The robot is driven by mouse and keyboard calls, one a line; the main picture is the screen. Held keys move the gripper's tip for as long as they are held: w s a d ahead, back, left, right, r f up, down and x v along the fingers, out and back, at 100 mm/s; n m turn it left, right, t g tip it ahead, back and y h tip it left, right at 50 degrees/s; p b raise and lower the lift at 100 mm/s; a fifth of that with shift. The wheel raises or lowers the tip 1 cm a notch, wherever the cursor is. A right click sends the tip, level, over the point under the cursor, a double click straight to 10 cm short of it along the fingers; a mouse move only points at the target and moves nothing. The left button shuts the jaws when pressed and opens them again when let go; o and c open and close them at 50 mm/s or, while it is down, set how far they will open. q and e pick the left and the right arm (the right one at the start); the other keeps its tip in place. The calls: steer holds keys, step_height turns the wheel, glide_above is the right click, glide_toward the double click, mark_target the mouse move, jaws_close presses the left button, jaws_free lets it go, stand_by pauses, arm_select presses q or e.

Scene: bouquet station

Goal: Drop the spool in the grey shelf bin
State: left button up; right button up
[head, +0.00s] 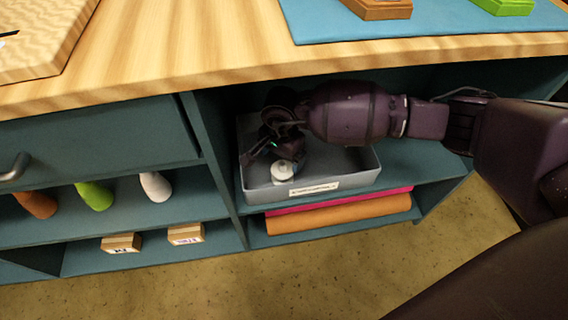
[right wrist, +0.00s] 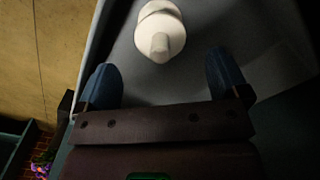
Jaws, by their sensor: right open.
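The white spool (head: 283,172) is inside the grey shelf bin (head: 365,176), near its front left part. In the right wrist view the spool (right wrist: 161,35) lies just beyond the fingertips, apart from both fingers, over the grey bin floor (right wrist: 200,25). My right gripper (head: 268,155) reaches into the bin from the right, under the tabletop. Its two blue fingers (right wrist: 165,78) are spread open with nothing between them. Part of the bin's inside is hidden by my right arm. My left gripper is out of view.
The wooden tabletop (head: 200,45) overhangs the shelf. Below the bin lie orange and pink rolls (head: 340,213). A teal divider (head: 220,165) stands left of the bin. Beyond it, a shelf holds orange, green (head: 95,196) and white pieces, with wooden blocks (head: 121,243) below.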

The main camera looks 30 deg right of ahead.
mark_target(282, 164)
step_height(282, 164, up, 5)
steer(key=shift+r+p, duration=0.15)
steer(key=shift+p, duration=0.5)
